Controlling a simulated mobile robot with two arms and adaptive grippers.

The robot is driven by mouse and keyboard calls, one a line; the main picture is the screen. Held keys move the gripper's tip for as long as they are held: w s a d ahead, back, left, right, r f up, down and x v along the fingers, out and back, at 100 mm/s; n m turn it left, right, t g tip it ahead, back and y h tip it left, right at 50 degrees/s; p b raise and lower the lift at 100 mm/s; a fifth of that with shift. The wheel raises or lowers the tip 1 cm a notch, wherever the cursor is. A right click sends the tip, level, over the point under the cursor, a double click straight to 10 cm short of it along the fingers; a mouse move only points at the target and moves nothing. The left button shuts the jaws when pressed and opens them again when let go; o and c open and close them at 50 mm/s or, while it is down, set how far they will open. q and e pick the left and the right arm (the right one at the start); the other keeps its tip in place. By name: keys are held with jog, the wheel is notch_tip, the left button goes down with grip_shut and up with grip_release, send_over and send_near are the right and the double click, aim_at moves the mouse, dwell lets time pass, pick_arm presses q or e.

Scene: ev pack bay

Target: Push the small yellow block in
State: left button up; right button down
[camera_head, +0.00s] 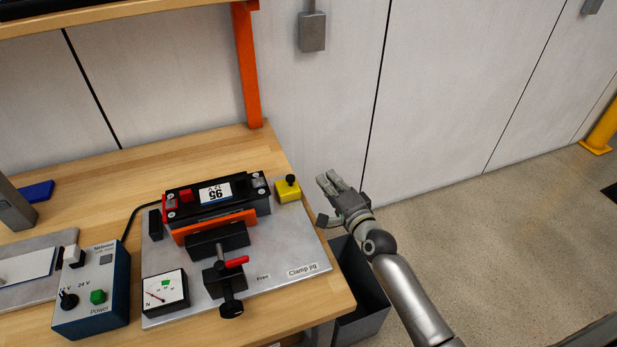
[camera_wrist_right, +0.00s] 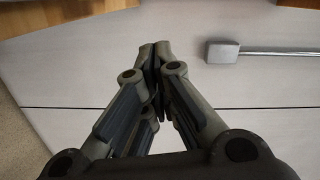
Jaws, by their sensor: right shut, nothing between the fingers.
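The small yellow block (camera_head: 287,191) sits at the back right corner of the grey clamp plate (camera_head: 300,240), with a black knob on top. It is beside the right end of the black battery (camera_head: 217,196). My right gripper (camera_head: 328,181) is shut and empty, to the right of the block and apart from it, past the bench's right edge. In the right wrist view the fingertips (camera_wrist_right: 155,48) meet in front of a pale wall, and the block does not show. My left gripper is not in view.
A blue power box (camera_head: 93,292) and a meter (camera_head: 165,293) are at the left. An orange post (camera_head: 246,65) rises at the back edge. A dark bin (camera_head: 361,290) stands below my right arm.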

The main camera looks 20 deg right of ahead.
aim_at(291, 192)
jog(key=w+a, duration=0.1)
jog(key=a, duration=0.2)
jog(key=w+a+p, duration=0.1)
jog(key=a, duration=0.2)
jog(key=w+a+p, duration=0.1)
jog(key=a, duration=0.2)
jog(key=shift+f, duration=0.3)
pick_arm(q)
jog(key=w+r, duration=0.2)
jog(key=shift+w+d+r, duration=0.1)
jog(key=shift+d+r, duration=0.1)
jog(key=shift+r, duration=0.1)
pick_arm(e)
jog(key=shift+a, duration=0.15)
